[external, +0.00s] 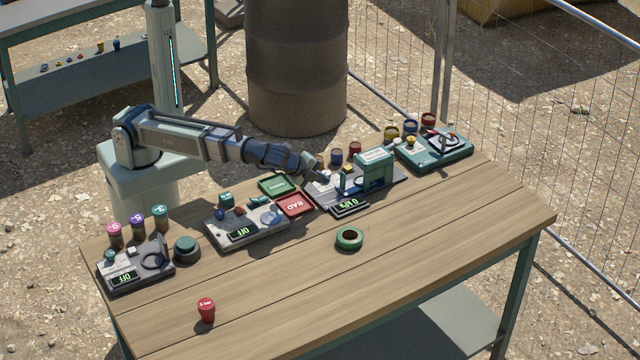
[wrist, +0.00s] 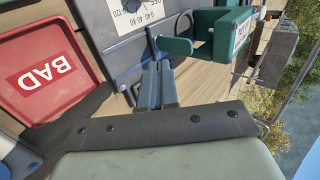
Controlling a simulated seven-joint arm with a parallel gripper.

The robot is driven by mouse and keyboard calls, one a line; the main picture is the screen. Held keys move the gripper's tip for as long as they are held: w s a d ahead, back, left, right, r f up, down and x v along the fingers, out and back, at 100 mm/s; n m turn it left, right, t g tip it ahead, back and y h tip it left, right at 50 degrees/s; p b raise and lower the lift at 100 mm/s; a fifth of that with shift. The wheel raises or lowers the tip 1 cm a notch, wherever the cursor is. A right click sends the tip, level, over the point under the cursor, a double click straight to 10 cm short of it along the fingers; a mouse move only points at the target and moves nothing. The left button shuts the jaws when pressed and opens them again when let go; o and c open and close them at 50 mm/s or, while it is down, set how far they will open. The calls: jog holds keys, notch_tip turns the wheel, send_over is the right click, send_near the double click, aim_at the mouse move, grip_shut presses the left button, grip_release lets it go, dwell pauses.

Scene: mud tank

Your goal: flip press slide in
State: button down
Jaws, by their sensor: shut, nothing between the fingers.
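The press is a green block (external: 374,168) on a grey base plate, with a small lit display (external: 349,206) in front. In the wrist view the press's green body (wrist: 233,32) is at the upper right, and the grey plate with a white printed label (wrist: 140,12) is at the top. A flat green tab (wrist: 176,46) sticks out of the press toward the fingers. My gripper (external: 322,178) is at the left end of the press, low over the plate. In the wrist view its fingers (wrist: 158,78) are shut and empty, close to the tab; I cannot tell whether they touch it.
A red BAD tray (external: 295,205) and a green GOOD tray (external: 275,185) lie left of the press. Several coloured cups stand behind it. A teal device (external: 434,150) is at the right, and two grey OFF units are at the left. A green ring (external: 349,239) lies in front; the front right table is clear.

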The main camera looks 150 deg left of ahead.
jog(key=v, duration=0.8)
jog(key=shift+d, duration=0.15)
jog(key=shift+r, duration=0.1)
